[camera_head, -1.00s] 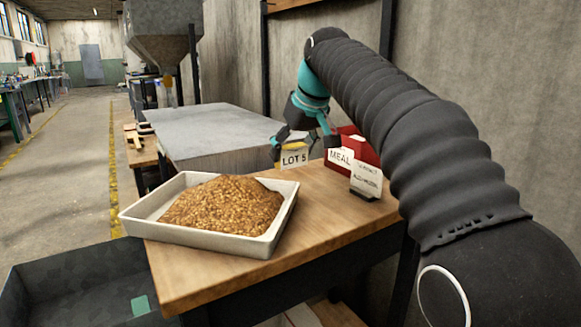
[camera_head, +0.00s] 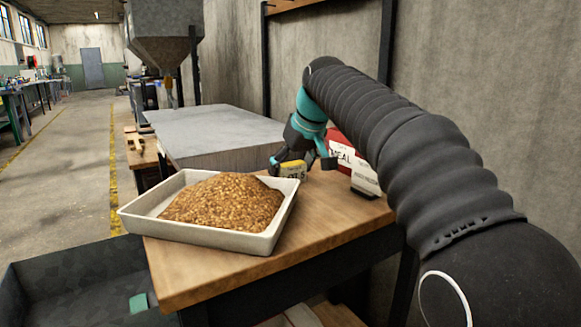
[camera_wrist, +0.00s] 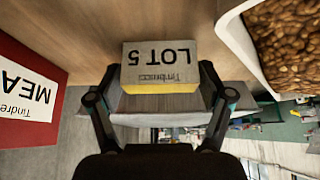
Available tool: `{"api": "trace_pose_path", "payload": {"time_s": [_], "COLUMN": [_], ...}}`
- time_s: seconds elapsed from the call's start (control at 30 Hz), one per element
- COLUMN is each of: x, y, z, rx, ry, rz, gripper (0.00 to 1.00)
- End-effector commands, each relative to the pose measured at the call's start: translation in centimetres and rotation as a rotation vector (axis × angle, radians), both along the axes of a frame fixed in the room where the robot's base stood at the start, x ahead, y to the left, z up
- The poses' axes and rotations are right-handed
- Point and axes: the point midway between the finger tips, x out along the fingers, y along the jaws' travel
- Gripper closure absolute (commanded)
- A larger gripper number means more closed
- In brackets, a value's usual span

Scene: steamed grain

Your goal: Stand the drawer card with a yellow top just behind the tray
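The drawer card (camera_head: 292,170), marked LOT 5 with a yellow top, is near the back right corner of the pale tray (camera_head: 205,239), just behind its rim in the head view. My gripper (camera_head: 302,164) reaches down over it with a finger at each side edge. In the wrist view the card (camera_wrist: 160,62) sits between the two fingertips (camera_wrist: 159,76), and the tray wall (camera_wrist: 250,55) is to its right with a gap of wood.
A red box labelled MEAL (camera_head: 342,152) and a white card (camera_head: 364,179) stand to the right on the wooden table (camera_head: 310,235). The tray holds a heap of grain (camera_head: 225,200). A grey block (camera_head: 215,135) stands beyond the table. The table's front right is clear.

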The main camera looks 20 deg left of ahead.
Motion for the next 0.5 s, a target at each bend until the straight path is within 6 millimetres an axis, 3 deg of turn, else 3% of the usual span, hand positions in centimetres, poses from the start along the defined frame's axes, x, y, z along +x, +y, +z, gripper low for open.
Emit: {"api": "trace_pose_path", "payload": {"time_s": [0.5], "x": [-0.18], "y": [-0.24], "z": [0.9], "rx": [0.0], "ry": [-0.001], "rz": [0.0], "gripper": [0.03]}}
